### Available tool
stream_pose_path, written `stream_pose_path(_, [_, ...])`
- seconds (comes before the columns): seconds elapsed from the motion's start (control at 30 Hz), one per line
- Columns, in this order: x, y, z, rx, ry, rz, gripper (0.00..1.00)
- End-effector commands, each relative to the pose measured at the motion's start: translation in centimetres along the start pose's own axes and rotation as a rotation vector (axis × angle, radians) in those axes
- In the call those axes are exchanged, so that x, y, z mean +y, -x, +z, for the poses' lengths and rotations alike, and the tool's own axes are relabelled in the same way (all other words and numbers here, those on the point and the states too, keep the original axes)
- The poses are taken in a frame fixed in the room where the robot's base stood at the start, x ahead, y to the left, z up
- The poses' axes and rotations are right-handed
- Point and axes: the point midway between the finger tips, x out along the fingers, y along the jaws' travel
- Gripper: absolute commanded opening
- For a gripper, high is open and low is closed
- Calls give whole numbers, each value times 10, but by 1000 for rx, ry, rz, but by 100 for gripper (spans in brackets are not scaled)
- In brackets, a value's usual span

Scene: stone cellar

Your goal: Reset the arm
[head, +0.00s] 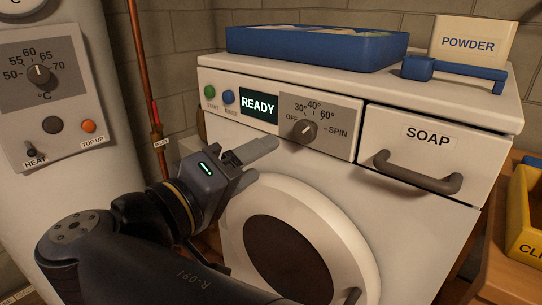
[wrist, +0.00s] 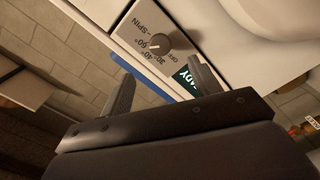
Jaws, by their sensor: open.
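My gripper (head: 264,158) is in front of the white washing machine (head: 408,222), between its control panel and the round door (head: 243,212). In the wrist view my gripper (wrist: 161,69) has its two fingers spread, with nothing between them. The dial (head: 304,130) is just right of and above the fingers in the head view. It also shows ahead of them in the wrist view (wrist: 158,41). The display (head: 258,106) reads READY, and one finger partly covers it in the wrist view. Whether a finger touches the panel I cannot tell.
The closed SOAP drawer (head: 428,155) has a protruding grey handle (head: 417,172). A blue tray (head: 313,48), a blue scoop (head: 450,70) and a POWDER box (head: 472,42) stand on top. A yellow bin (head: 528,215) is at right. The boiler (head: 60,140) and copper pipe (head: 140,65) are at left.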

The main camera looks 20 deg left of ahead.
Motion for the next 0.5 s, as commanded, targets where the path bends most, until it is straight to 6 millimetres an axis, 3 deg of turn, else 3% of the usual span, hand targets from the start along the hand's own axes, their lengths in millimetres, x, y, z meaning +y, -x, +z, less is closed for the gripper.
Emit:
stream_pose_path(0.23, [0, -16, 1, -3, -1, 1, 59])
stream_pose_path(0.5, [-1, -61, 1, -4, -2, 3, 59])
